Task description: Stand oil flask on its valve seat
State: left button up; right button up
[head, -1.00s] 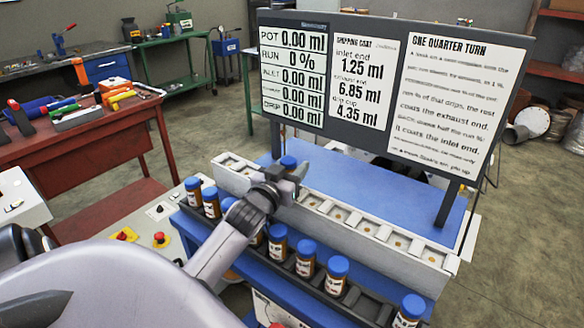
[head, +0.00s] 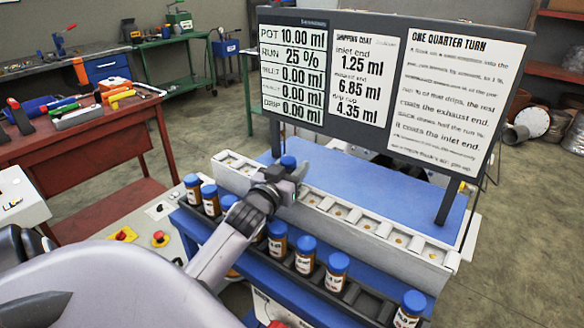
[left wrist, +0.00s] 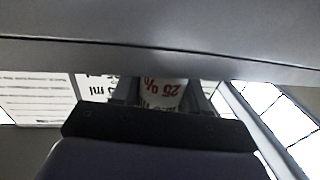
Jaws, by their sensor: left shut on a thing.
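My left gripper (head: 290,178) is over the long grey row of valve seats (head: 372,225) in the head view. It is shut on an oil flask, whose blue cap (head: 288,161) shows above the fingers. In the left wrist view the flask's white label (left wrist: 160,92) shows between the fingers and reads 25 %, upside down. The flask looks about upright. Its lower end is hidden behind the gripper, so I cannot tell from its base whether it touches a seat. My right gripper is not in view.
Several brown flasks with blue caps, such as one (head: 305,254), stand in a dark rack (head: 362,300) in front of the seats. A board (head: 395,80) behind reads POT 10.00 ml and RUN 25 %. The blue top (head: 400,200) between is mostly clear.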

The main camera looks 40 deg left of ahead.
pick_arm(q)
jog(key=shift+s+d+f, duration=0.1)
jog(key=shift+f, duration=0.8)
jog(key=o, duration=1.2)
jog(key=shift+c, duration=0.2)
jog(key=shift+r, duration=0.5)
notch_tip(320, 180, up, 21)
jog(key=p, duration=0.2)
jog(key=shift+p, duration=0.3)
jog(key=shift+f, duration=0.1)
